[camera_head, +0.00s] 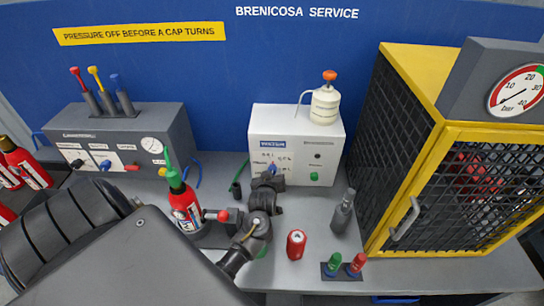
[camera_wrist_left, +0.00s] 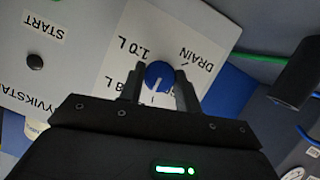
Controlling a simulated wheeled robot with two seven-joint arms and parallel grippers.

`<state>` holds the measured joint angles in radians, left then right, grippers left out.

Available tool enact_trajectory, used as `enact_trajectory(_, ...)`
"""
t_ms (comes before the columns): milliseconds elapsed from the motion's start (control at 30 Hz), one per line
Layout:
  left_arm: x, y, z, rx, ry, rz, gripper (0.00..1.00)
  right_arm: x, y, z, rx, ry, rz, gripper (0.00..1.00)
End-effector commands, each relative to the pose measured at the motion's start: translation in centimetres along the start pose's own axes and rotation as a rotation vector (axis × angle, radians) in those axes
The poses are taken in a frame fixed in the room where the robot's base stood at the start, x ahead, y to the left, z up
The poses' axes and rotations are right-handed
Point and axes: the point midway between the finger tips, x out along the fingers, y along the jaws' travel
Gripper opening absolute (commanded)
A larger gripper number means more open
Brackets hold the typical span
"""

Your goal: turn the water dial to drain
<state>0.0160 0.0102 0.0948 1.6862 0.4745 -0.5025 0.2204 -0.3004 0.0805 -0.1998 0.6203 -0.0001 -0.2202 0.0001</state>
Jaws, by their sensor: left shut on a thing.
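The water dial is a round blue knob with a white line, on the front of a white filling unit (camera_head: 322,150). In the left wrist view the dial (camera_wrist_left: 160,74) sits between the two fingers of my left gripper (camera_wrist_left: 158,86), which are shut on it. That view is turned over: DRAIN is printed up and right of the dial, 1.0 L up and left. The dial's white line runs downward in the picture, away from DRAIN. My right gripper is out of view.
A red extinguisher (camera_head: 185,208) stands left of my gripper. A yellow-framed mesh cage (camera_head: 450,180) fills the right. A grey three-lever unit (camera_head: 118,137) is at back left.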

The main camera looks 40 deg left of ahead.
Motion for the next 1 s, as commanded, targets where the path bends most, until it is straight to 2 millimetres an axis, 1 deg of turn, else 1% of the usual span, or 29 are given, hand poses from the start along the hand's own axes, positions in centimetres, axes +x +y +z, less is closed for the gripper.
enact_trajectory(33,0.2,-0.3,0.5,-0.058,0.002,0.022,0.10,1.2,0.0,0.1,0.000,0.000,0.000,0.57)
enact_trajectory(100,0.2,-0.4,0.5,-0.140,0.003,0.056,0.11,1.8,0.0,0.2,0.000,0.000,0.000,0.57)
enact_trajectory(300,0.1,-0.3,0.2,-0.290,0.001,0.118,0.11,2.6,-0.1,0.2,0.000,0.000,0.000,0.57)
enact_trajectory(633,0.0,-0.2,0.1,-0.313,0.000,0.129,0.11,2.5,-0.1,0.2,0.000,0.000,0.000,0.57)
enact_trajectory(667,0.0,-0.2,0.1,-0.312,0.000,0.128,0.35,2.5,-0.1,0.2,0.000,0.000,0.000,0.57)
enact_trajectory(800,0.0,-0.2,0.0,-0.312,0.000,0.128,0.53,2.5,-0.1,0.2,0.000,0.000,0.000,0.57)
enact_trajectory(833,0.0,-0.2,0.0,-0.312,0.000,0.129,0.55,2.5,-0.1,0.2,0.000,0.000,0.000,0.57)
enact_trajectory(1000,0.0,-0.2,0.0,-0.311,0.001,0.129,0.55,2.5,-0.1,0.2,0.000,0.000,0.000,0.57)
